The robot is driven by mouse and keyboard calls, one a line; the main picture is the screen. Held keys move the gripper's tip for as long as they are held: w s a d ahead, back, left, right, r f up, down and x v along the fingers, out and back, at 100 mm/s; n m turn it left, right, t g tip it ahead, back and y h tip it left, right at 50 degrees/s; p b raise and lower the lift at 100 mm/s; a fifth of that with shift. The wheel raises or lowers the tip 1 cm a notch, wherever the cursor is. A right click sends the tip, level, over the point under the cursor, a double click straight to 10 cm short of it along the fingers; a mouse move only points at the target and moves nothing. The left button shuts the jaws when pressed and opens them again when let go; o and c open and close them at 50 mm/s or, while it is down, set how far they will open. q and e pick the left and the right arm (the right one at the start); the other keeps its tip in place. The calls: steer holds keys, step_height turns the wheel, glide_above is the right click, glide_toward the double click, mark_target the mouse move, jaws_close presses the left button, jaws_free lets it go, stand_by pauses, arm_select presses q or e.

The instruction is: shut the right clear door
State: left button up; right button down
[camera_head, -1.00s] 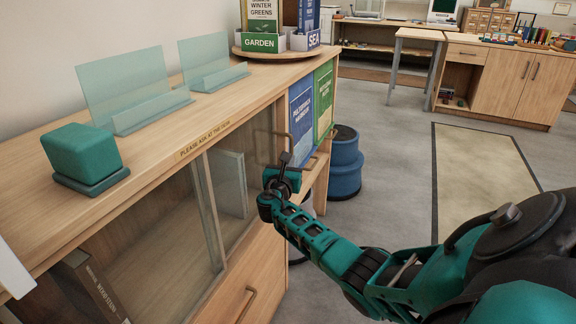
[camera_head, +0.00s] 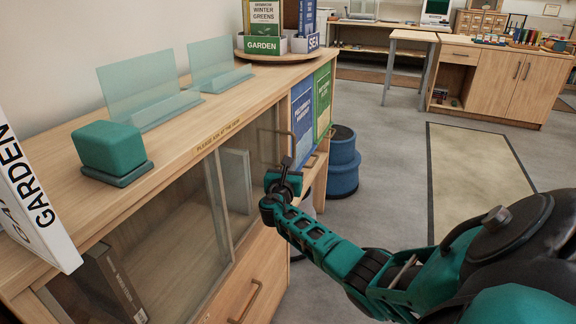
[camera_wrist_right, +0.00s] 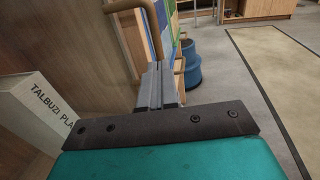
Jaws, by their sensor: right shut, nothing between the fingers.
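The low wooden cabinet has clear panes along its front. The right clear door (camera_head: 266,138) is at the cabinet's far end, beside the blue panel, with a brass-coloured bar handle (camera_head: 293,148). How far it stands open I cannot tell. A pale upright pane edge (camera_head: 217,205) stands to its left. My right gripper (camera_head: 283,166) is shut and empty, in front of the door near the handle. In the right wrist view its fingers (camera_wrist_right: 157,85) are together, close beside a brass bar (camera_wrist_right: 150,14); contact is unclear. My left gripper is out of view.
A white GARDEN book (camera_head: 32,205) juts in at left. A green block (camera_head: 110,147) and clear stands (camera_head: 145,85) are on the cabinet top. A pale book (camera_wrist_right: 38,112) stands left of the fingers. A blue stool (camera_head: 343,165) is beyond; the floor at right is clear.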

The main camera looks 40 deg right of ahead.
steer(key=p+v, duration=0.3)
steer(key=v, duration=0.7)
steer(key=shift+a, duration=0.15)
